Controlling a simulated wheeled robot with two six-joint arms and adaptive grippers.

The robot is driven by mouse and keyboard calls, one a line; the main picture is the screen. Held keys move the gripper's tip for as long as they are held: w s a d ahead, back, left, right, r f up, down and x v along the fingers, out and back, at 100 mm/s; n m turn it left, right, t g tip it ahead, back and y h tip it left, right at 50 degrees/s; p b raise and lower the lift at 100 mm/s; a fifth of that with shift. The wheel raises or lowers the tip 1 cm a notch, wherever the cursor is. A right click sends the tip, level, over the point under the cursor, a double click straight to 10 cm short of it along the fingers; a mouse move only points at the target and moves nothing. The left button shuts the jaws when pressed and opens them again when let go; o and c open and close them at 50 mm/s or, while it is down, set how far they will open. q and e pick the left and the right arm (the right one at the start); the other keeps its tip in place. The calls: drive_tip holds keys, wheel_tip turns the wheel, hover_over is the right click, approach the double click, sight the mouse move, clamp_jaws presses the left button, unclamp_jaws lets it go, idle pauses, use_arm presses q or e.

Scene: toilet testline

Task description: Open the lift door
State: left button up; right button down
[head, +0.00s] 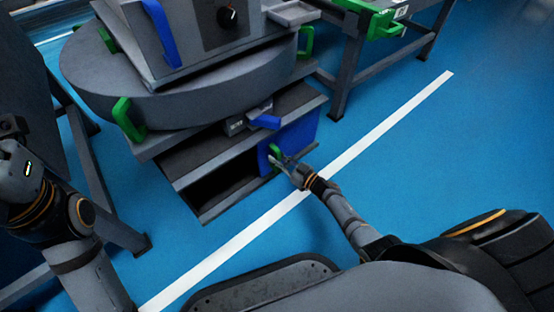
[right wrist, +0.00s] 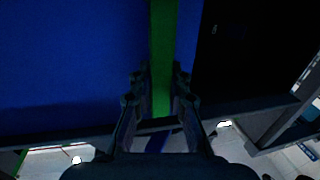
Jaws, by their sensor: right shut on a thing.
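The blue lift door (head: 300,134) is on the lower front of the grey machine. Left of it the compartment stands open and dark inside. The door's green handle (head: 274,152) is at its left edge. My right gripper (head: 281,163) is at this handle. In the right wrist view the green handle (right wrist: 162,55) runs upright between the two fingers of my right gripper (right wrist: 157,95), which are shut on it. The blue door panel (right wrist: 70,60) fills the left of that view. My left arm shows at the left of the head view, but its gripper fingers are not visible.
A round grey table (head: 180,105) with green handles sits above the compartment. A grey frame (head: 345,70) with a green part stands at the upper right. Blue floor (head: 430,150) with a white line (head: 370,140) lies open to the right.

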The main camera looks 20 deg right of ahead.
drive_tip(key=shift+s+f, duration=0.1)
drive_tip(key=c, duration=1.3)
unclamp_jaws()
drive_tip(key=shift+o, duration=0.2)
drive_tip(key=v, duration=1.2)
